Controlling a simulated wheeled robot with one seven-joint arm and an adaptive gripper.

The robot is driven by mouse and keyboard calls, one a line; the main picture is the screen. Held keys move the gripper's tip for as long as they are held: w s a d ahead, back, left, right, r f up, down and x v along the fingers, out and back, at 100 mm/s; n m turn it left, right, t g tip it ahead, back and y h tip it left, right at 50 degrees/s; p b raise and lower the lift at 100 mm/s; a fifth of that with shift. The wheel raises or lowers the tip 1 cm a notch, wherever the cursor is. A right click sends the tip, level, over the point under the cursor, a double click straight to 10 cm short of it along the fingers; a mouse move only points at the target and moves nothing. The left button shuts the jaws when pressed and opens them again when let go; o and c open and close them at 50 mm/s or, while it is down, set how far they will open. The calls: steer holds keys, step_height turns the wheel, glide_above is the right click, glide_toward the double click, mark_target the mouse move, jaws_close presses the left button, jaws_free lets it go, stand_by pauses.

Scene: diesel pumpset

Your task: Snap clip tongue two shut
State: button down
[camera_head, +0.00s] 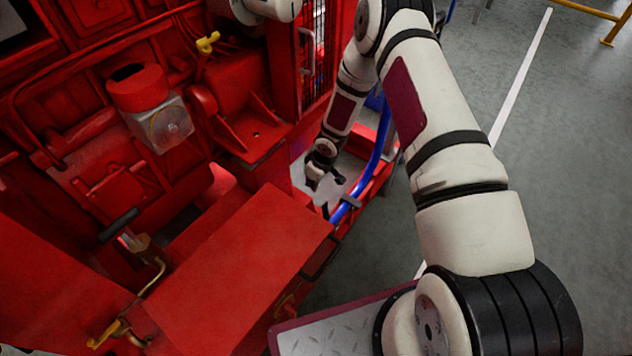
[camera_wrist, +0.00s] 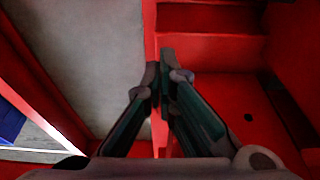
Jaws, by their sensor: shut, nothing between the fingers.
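My gripper (camera_wrist: 160,78) is shut and empty in the wrist view, its two dark fingers meeting at the tips. The tips are in front of a red upright edge between a grey panel (camera_wrist: 85,55) and red metalwork (camera_wrist: 225,85). In the head view my arm reaches down beside the red pumpset, and its wrist end is low near a blue hose (camera_head: 378,155). Small dark parts show around there, too small to tell apart. I cannot make out clip tongue two in either view, nor whether the fingers touch anything.
A large red box (camera_head: 245,260) stands left of my arm's end. A red caged guard (camera_head: 313,55) rises behind it. A red frame rail (camera_head: 360,200) borders the low bay. Open grey floor (camera_head: 560,150) with a white line lies to the right.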

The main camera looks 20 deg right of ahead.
mark_target(325, 210)
steer(key=b+x, duration=0.1)
steer(key=x, duration=0.4)
steer(key=shift+b, duration=0.3)
steer(key=shift+s+d+f, duration=0.15)
steer(key=shift+s+d, duration=0.05)
steer(key=shift+d, duration=0.05)
steer(key=shift+s+d+r+b, duration=0.15)
steer(key=shift+s+d+b, duration=0.25)
steer(key=shift+s, duration=0.3)
steer(key=shift+s+d+r+b, duration=0.2)
steer(key=shift+s+d+b, duration=0.1)
steer(key=shift+s+d, duration=0.35)
